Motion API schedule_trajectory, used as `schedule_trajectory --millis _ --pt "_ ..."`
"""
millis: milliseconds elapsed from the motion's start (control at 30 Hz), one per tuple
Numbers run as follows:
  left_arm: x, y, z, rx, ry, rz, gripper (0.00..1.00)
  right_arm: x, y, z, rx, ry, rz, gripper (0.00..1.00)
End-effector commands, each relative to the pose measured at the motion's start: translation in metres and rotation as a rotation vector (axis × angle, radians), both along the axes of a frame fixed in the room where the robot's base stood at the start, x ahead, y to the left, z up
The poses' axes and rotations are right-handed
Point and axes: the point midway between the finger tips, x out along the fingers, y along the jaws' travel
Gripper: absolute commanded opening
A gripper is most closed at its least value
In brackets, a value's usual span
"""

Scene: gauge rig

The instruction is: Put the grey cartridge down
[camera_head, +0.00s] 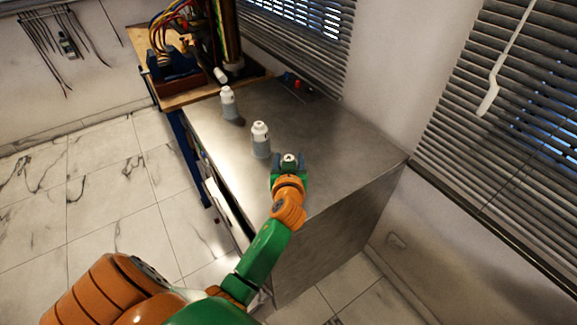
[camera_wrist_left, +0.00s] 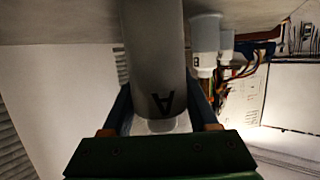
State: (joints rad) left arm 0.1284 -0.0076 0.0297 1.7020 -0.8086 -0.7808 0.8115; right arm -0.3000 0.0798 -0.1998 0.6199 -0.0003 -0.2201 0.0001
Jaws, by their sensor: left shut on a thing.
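My left gripper (camera_head: 289,161) is shut on a grey cartridge over the near right part of the metal bench. In the head view only the cartridge's pale top (camera_head: 289,158) shows between the fingers. In the left wrist view the cartridge (camera_wrist_left: 155,60) is a grey cylinder marked with an upside-down "A", held between the blue fingers (camera_wrist_left: 160,112). My right gripper is not in view.
The metal bench (camera_head: 335,130) holds two more white-topped bottles, a nearer one (camera_head: 260,140) and a farther one (camera_head: 228,103). A wooden board (camera_head: 190,97) with a wired rig stands at the far end. Small red and blue items (camera_head: 292,82) lie by the wall. The bench's right side is clear.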

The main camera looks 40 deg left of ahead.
Motion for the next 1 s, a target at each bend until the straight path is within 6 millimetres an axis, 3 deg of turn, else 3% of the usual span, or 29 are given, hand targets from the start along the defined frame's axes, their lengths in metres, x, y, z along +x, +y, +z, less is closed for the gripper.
schedule_trajectory --millis 100,333,367,467,767,1000 --pt "-0.001 0.0 -0.018 0.003 0.004 -0.001 0.0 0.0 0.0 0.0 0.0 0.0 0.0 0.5" --pt "-0.001 0.001 -0.019 0.001 0.002 -0.001 0.0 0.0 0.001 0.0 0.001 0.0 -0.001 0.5" --pt "-0.001 0.001 -0.019 0.001 0.003 0.0 0.65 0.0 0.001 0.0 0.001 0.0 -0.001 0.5" --pt "-0.001 0.001 -0.019 0.001 0.003 0.0 0.9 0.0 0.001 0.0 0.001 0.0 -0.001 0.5" --pt "-0.002 0.0 -0.019 0.001 0.003 0.0 0.9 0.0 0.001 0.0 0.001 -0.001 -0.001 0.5" --pt "-0.033 -0.021 -0.009 -0.003 0.003 -0.001 0.9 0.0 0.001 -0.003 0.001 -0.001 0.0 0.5"
